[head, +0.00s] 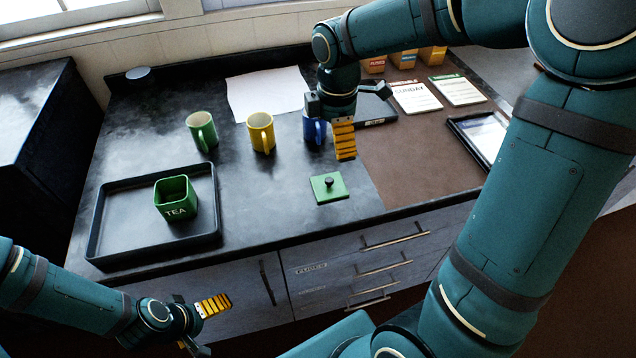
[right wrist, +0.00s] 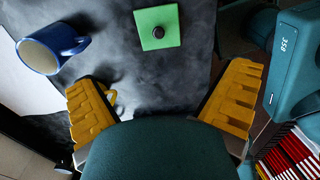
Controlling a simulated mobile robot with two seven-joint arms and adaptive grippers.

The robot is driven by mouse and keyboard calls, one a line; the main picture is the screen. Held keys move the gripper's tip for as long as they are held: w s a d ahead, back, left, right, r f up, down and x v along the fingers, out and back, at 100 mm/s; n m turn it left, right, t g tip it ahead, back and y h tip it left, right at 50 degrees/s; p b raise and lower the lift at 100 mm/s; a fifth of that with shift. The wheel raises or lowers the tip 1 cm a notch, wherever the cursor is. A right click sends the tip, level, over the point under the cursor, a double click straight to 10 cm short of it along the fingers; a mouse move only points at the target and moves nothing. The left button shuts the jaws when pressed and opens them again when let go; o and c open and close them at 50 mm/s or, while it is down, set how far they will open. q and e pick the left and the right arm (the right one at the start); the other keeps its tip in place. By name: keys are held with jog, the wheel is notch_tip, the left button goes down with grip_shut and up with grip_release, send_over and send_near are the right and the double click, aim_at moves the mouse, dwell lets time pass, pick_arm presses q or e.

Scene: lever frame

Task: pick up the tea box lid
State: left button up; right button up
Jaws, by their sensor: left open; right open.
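The tea box lid (head: 328,189) is a flat green square with a dark round knob, lying on the dark counter near its front edge. It also shows in the right wrist view (right wrist: 157,20), ahead of the fingers. The green tea box (head: 176,200), marked TEA, stands open on the black tray (head: 96,238). My right gripper (head: 344,140) is open and empty above the counter, behind and above the lid; its spread fingers show in the right wrist view (right wrist: 163,90). My left gripper (head: 204,326) is open and empty, low in front of the cabinets.
A green mug (head: 202,130), a yellow mug (head: 261,132) and a blue mug (head: 312,129) stand behind the lid, the blue one beside my right gripper. Paper (head: 262,92), booklets (head: 415,96) and a framed tablet-like item (head: 484,135) lie farther back. Counter around the lid is clear.

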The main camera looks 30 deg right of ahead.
aim_at(330, 180)
jog(key=f, duration=0.3)
jog(key=f+b, duration=0.1)
jog(key=f, duration=0.2)
jog(key=f+b, duration=0.1)
jog(key=f, duration=0.2)
jog(key=shift+w+f, duration=0.15)
jog(key=shift+w, duration=0.15)
jog(key=shift+s+f+b, duration=0.1)
jog(key=shift+f+b, duration=0.2)
jog(key=shift+f, duration=0.05)
jog(key=f, duration=0.1)
jog(key=f+b, duration=0.1)
jog(key=f, duration=0.3)
jog(key=shift+a+f+b, duration=0.1)
jog(key=shift+a+b, duration=0.15)
jog(key=shift+b, duration=0.15)
pick_arm(q)
jog(key=f, duration=0.2)
jog(key=w+f, duration=0.1)
jog(key=f, duration=0.2)
pick_arm(e)
jog(key=c, duration=1.2)
